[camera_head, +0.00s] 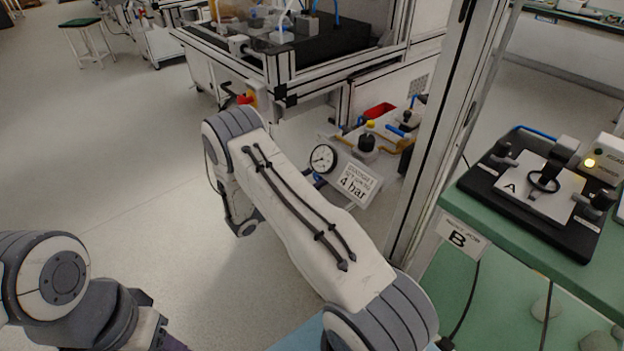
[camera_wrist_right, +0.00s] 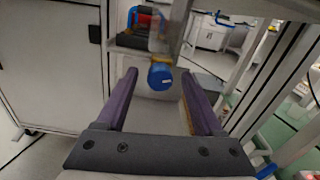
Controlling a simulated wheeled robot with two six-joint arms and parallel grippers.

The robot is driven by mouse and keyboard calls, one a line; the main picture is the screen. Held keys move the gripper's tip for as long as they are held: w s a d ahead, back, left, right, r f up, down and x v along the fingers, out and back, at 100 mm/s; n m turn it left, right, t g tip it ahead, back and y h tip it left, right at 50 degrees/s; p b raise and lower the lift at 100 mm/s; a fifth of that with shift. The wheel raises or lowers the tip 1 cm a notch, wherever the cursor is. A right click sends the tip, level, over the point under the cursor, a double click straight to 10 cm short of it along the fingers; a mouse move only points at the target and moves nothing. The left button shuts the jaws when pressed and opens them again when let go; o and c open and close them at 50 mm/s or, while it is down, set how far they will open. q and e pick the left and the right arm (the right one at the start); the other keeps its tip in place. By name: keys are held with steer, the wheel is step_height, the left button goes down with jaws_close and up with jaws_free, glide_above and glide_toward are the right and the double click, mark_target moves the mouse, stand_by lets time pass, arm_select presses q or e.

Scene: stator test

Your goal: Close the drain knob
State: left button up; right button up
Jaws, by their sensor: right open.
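A blue round knob (camera_wrist_right: 161,75), which looks like the drain knob, hangs below a brass-coloured fitting in the right wrist view. My right gripper (camera_wrist_right: 159,74) is open, with its two purple fingers apart on either side of the knob's line. The knob shows between the fingertips, and neither finger visibly touches it. How far it lies beyond the tips is hard to tell. In the head view my right arm covers this area, and the right gripper and knob are hidden. Only a sliver of my left gripper (camera_head: 172,344) shows at the bottom edge; its jaws are cut off.
A pressure gauge (camera_head: 322,159) and a "4 bar" sign (camera_head: 357,184) stand beside my right arm. An upright metal post (camera_head: 447,130) rises to their right. A green table (camera_head: 522,233) holds a black fixture (camera_head: 478,187). Open floor lies to the left.

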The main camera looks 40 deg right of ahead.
jaws_close()
steer(key=shift+m, duration=1.8)
jaws_free()
steer(key=shift+a, duration=0.15)
steer(key=a+p, duration=0.1)
steer(key=a, duration=0.9)
steer(key=shift+s, duration=0.45)
steer(key=shift+a, duration=0.1)
